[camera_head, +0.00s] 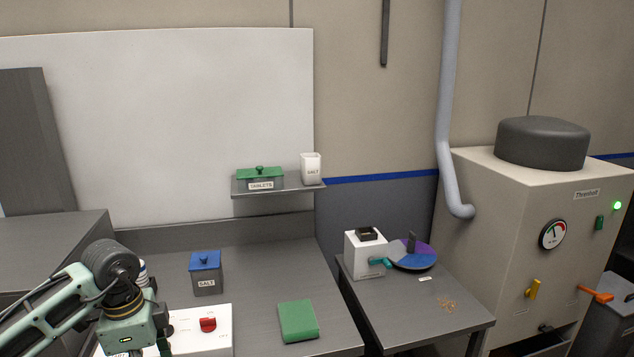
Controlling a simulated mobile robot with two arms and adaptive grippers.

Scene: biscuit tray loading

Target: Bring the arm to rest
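My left arm (60,298) comes in from the lower left, over the left part of the grey bench. Its wrist (126,327) is low in the picture, beside a white panel with a red knob (208,324). The gripper fingers are mostly cut off by the bottom edge, so I cannot tell their opening or whether they hold anything. My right arm and gripper do not show.
A blue-lidded salt canister (206,273) and green block (298,321) stand on the bench (262,270). A shelf (278,190) holds a green-lidded box (260,178) and white cup (311,168). A side table (400,305) and large machine (500,210) stand right.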

